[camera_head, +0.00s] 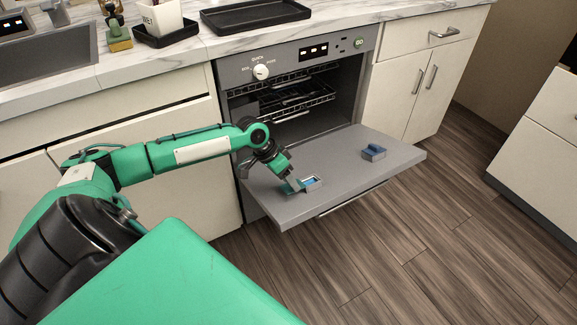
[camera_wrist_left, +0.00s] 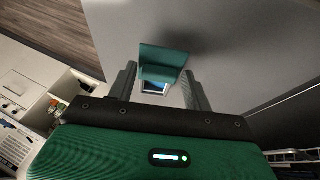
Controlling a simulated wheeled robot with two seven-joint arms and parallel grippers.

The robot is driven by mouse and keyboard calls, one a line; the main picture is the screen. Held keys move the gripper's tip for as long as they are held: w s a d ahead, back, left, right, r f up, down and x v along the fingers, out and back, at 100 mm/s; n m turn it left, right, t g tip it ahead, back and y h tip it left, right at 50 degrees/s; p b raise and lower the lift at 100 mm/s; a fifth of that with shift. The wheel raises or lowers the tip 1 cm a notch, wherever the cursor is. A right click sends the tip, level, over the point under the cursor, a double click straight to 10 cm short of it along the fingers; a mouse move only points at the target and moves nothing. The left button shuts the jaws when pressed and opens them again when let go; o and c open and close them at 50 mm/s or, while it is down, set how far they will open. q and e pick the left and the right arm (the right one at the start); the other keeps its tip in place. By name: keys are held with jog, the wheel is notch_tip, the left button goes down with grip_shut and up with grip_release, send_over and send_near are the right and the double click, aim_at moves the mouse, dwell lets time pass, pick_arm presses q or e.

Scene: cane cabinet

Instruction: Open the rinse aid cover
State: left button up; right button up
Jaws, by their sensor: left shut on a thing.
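The dishwasher door (camera_head: 335,175) is folded down flat. The rinse aid cover is a teal flap (camera_wrist_left: 162,58) between the fingers of my left gripper (camera_wrist_left: 159,78) in the wrist view. In the head view, my left gripper (camera_head: 293,181) is low over the door at this compartment (camera_head: 312,183) and partly hides the cover. My left gripper is shut on the cover. My right gripper is not in view.
A second small blue-topped compartment (camera_head: 373,152) stands on the door to the right. The racks (camera_head: 290,103) are inside the dishwasher. A black tray (camera_head: 255,15) lies on the counter above. The wooden floor (camera_head: 430,240) in front is clear.

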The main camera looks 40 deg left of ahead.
pick_arm(q)
jog(key=o, duration=1.1)
jog(key=shift+o, duration=0.2)
jog(key=p+v, duration=0.2)
jog(key=v, duration=1.2)
jog(key=shift+p, duration=0.35)
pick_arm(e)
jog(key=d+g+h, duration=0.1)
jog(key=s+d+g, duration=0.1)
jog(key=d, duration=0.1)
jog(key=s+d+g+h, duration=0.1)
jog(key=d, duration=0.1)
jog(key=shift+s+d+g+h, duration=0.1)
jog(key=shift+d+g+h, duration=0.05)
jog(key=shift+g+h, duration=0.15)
